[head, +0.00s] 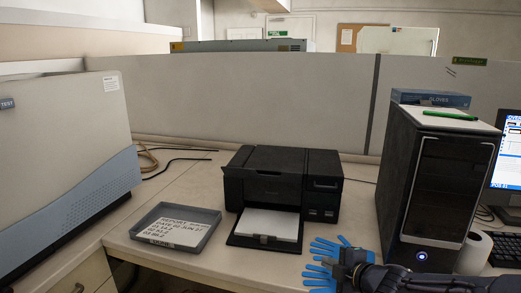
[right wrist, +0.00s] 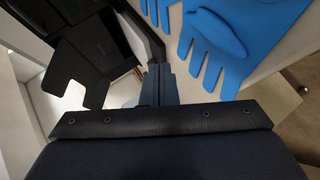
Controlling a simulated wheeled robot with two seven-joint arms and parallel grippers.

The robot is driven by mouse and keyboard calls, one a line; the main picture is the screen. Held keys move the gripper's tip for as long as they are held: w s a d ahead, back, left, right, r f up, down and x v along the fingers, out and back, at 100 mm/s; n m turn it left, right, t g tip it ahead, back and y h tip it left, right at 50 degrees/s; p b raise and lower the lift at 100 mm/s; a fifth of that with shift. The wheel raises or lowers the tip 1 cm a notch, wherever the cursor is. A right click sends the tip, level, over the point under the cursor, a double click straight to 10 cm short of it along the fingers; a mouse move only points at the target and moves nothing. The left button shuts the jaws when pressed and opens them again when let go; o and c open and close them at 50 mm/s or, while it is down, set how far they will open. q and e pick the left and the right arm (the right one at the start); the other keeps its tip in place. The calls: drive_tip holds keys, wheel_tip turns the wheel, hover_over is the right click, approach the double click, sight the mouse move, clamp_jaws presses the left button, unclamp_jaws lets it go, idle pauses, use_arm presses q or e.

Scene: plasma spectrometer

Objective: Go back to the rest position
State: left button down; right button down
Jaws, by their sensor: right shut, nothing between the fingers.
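My right gripper (head: 343,268) reaches in from the lower right of the head view, low near the front of the desk. Its fingers are shut with nothing between them, and they also show together in the right wrist view (right wrist: 160,80). Blue gloves (head: 322,248) lie at the gripper, partly hidden behind it; in the right wrist view a blue glove (right wrist: 225,35) lies to the right of the fingers. I cannot tell whether the fingers touch the gloves. My left gripper is not in view.
A black printer (head: 265,175) with paper in its tray stands left of the gripper. A grey tray (head: 212,214) holds a written sheet. A black computer tower (head: 435,190) and a monitor (head: 508,150) stand at right. A large grey instrument (head: 60,130) fills the left.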

drive_tip(key=shift+d+r+m+h, duration=0.5)
drive_tip(key=shift+d+m, duration=0.25)
drive_tip(key=shift+m, duration=0.05)
drive_tip(key=s+d+r+m+g+h+p, duration=0.1)
drive_tip(key=s+d+r+m+h, duration=0.15)
drive_tip(key=s+d+m, duration=0.35)
drive_tip(key=s+d+r+m+g+h+p, duration=0.1)
drive_tip(key=s+r+m+h, duration=0.15)
drive_tip(key=s+m, duration=0.4)
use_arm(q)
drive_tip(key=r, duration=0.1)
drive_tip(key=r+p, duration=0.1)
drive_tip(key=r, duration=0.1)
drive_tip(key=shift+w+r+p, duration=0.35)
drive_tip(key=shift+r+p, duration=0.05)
use_arm(e)
drive_tip(key=s+a+m+g+y, duration=0.2)
drive_tip(key=s+a+m, duration=0.1)
drive_tip(key=s, duration=0.7)
drive_tip(key=s+a+m+g+y, duration=0.1)
drive_tip(key=s+a+m+g, duration=0.1)
drive_tip(key=s, duration=0.8)
drive_tip(key=shift+a+f+m+y, duration=0.45)
drive_tip(key=shift+a+m, duration=0.1)
drive_tip(key=shift+m, duration=0.6)
drive_tip(key=shift+s, duration=0.1)
